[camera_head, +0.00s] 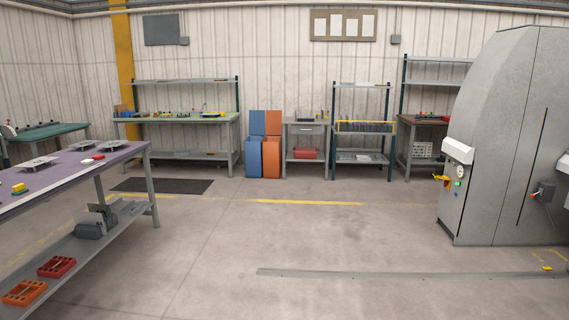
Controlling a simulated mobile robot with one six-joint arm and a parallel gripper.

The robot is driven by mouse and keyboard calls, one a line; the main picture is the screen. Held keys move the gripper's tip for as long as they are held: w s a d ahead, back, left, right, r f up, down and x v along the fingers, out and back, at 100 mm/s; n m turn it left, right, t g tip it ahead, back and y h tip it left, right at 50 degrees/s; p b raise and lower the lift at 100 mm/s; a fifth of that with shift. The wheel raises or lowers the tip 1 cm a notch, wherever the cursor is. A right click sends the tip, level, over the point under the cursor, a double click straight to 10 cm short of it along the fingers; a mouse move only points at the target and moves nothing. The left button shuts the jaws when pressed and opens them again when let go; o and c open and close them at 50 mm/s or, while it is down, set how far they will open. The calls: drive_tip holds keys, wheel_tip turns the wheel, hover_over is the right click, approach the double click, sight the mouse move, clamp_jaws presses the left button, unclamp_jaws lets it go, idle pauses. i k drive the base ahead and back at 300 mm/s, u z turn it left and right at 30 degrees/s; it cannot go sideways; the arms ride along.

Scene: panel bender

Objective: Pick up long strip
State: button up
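A long, thin, grey strip (400,274) shows low in the view, running from left of centre toward the right edge. It appears to lie flat on the concrete floor, in front of the large grey machine (500,140). Its left end is in view. Its right end cannot be made out clearly. Nothing is touching the strip that I can see. My gripper and arm are not in view.
A purple-topped table (75,175) with a lower shelf stands at the left. Workbenches (185,117) and shelves line the back wall. Blue and orange bins (263,157) stand between them. A dark mat (162,186) lies on the floor. The middle floor is clear.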

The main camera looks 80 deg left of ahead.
sight(12, 205)
drive_tip(key=u, duration=3.9)
drive_tip(key=k, duration=0.65)
drive_tip(key=i, duration=0.65)
drive_tip(key=u, duration=0.35)
